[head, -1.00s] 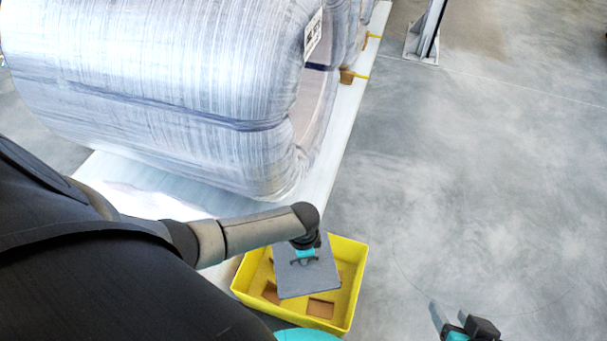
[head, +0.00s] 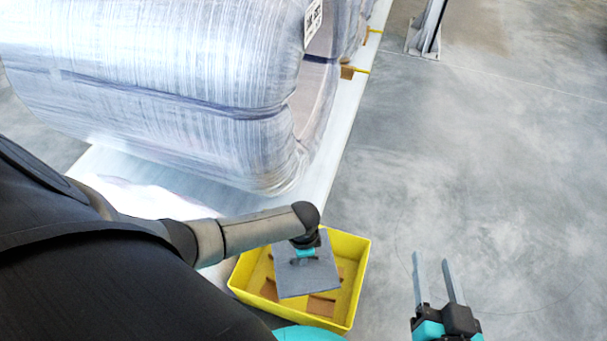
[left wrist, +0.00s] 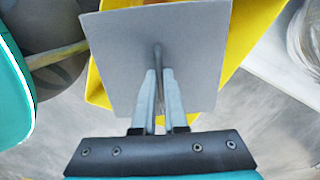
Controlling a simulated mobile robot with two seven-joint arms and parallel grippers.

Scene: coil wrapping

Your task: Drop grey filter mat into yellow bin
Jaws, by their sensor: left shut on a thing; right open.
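The grey filter mat (head: 308,276) is a flat square sheet over the yellow bin in the head view. In the left wrist view the mat (left wrist: 120,65) spreads out beyond the two fingers (left wrist: 158,92). The yellow bin (head: 358,262) is open at the top and stands below the mat; its wall also shows in the left wrist view (left wrist: 250,35). I cannot tell how far the mat is above the bin floor. My right gripper (head: 436,285) is open and empty, to the right of the bin.
Several brown pieces, such as one at the bin's front (head: 321,306), lie in the bin. A large film-wrapped coil (head: 170,90) rests on a pale platform (head: 335,165) behind it. A grey post (head: 428,30) stands at the back. The floor at right is clear.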

